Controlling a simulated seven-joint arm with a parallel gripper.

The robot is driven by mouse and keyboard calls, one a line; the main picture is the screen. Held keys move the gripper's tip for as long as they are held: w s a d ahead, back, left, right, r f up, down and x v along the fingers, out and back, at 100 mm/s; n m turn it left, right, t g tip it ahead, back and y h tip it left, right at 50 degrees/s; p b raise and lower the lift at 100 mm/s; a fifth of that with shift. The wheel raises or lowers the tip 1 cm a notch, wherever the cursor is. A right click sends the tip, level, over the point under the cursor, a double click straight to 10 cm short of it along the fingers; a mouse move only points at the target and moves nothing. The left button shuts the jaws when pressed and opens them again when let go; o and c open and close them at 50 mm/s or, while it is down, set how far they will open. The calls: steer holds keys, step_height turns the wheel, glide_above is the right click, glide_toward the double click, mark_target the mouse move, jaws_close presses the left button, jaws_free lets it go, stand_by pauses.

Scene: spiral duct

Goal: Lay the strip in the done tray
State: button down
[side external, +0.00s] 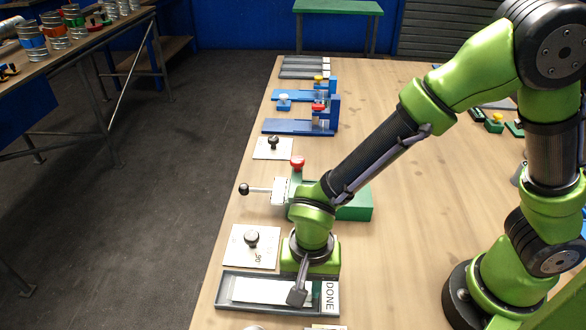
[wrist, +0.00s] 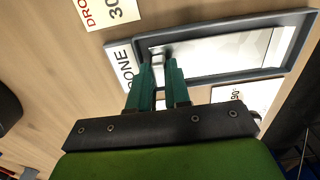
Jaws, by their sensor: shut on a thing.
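The done tray (side external: 222,285) is a grey-rimmed shallow tray at the near edge of the table, with a white DONE label at its right end. It also shows in the wrist view (wrist: 235,77). The pale, shiny strip (side external: 262,289) lies along the tray's inside, within its rim; it also shows in the wrist view (wrist: 215,50). I cannot tell whether it rests fully on the tray floor. My gripper (side external: 297,297) is over the tray's DONE end, shut on the strip's end. Its teal fingers (wrist: 159,70) partly hide that end and the label in the wrist view.
A white plate with a black knob (side external: 252,239) lies just behind the tray. Beyond it stands a green fixture (side external: 355,205) with a red knob and a lever. Blue fixtures (side external: 300,126) stand farther back. A DROP label (wrist: 100,12) lies near the tray. The table's right middle is clear.

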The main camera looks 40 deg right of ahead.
steer(key=shift+c, duration=2.2)
jaws_free()
steer(key=shift+r, duration=0.1)
steer(key=shift+r, duration=3.45)
